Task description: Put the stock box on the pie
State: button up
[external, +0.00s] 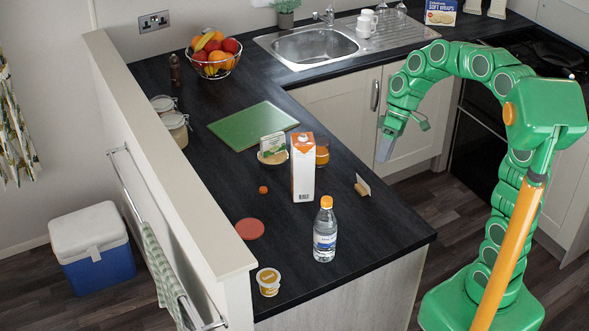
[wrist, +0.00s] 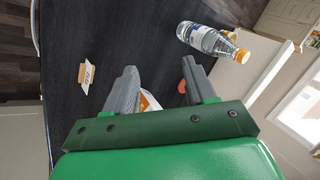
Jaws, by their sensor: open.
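The stock box (external: 272,144), small, green and white, stands upright on the worktop's middle in the external view. The pie (external: 272,158), round and pale brown, shows directly under its lower edge; the box appears to rest on it, though contact is hard to tell. Both are just left of a tall white and orange carton (external: 303,168). My gripper (external: 385,148) is open and empty, pointing down past the worktop's right edge, well right of the box and pie. The wrist view shows its spread fingers (wrist: 163,80). I cannot make out the box or pie there.
A water bottle (external: 325,230), an orange drink glass (external: 322,152), a small white and brown item (external: 362,186), a red disc (external: 249,229) and a yellow tub (external: 268,281) stand around the carton. A green board (external: 252,125) lies behind. The dark worktop's left middle is mostly clear.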

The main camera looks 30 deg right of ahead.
jog(key=s+d+f+m+h, duration=0.2)
jog(key=s+d, duration=0.5)
jog(key=s, duration=0.5)
jog(key=s+d+f+m+h, duration=0.3)
jog(key=s+d, duration=0.4)
jog(key=s, duration=0.4)
jog(key=shift+s+f+m+h, duration=0.35)
jog(key=shift+f+m, duration=0.3)
jog(key=shift+m, duration=0.35)
